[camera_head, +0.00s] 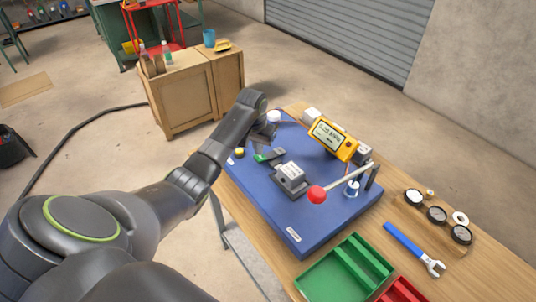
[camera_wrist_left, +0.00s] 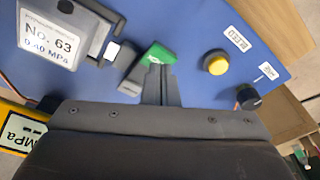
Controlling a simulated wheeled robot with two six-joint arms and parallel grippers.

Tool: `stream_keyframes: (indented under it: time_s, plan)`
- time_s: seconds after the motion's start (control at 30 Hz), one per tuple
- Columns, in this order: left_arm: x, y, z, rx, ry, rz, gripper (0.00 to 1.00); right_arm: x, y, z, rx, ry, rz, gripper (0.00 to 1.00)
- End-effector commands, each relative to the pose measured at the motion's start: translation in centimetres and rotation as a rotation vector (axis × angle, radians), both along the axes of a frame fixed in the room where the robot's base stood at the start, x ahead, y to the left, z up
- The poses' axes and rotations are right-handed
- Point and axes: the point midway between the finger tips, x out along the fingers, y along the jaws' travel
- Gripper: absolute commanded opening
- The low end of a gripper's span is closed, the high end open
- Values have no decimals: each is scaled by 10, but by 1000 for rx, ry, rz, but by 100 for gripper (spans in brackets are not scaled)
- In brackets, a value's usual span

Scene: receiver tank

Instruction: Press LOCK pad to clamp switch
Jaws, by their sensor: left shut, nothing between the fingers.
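A small rocker-like switch with a green pad (camera_head: 261,157) and a dark grey pad (camera_head: 277,152) sits on the blue panel (camera_head: 311,218). In the left wrist view its green pad (camera_wrist_left: 158,53) and dark grey pad (camera_wrist_left: 131,82) show close up. I cannot read any LOCK lettering on either. My left gripper (camera_wrist_left: 160,68) is shut and empty. Its fingertips overlap the lower edge of the green pad in the wrist view; whether they touch it I cannot tell. In the head view the left gripper (camera_head: 262,140) is just behind the switch. My right gripper is not in view.
A yellow button (camera_wrist_left: 215,62) and a black knob (camera_wrist_left: 248,97) are on the panel beside the gripper. A grey holder (camera_head: 290,181) with a "No. 63" card, a yellow gauge (camera_head: 332,139) and a red-balled lever (camera_head: 317,194) stand nearby. A wrench (camera_head: 410,247) lies right.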

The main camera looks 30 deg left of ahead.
Motion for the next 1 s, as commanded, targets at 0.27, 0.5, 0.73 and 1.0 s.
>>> stream_keyframes:
  time_s: [0.27,0.5,0.73,1.0]
  plan:
    - [0,0,0,0,0,0,0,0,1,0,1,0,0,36]
    - [0,0,-4,0,1,0,0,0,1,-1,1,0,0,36]
    - [0,0,-11,0,2,1,0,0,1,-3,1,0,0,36]
    - [0,0,-19,0,1,0,0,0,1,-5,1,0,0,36]
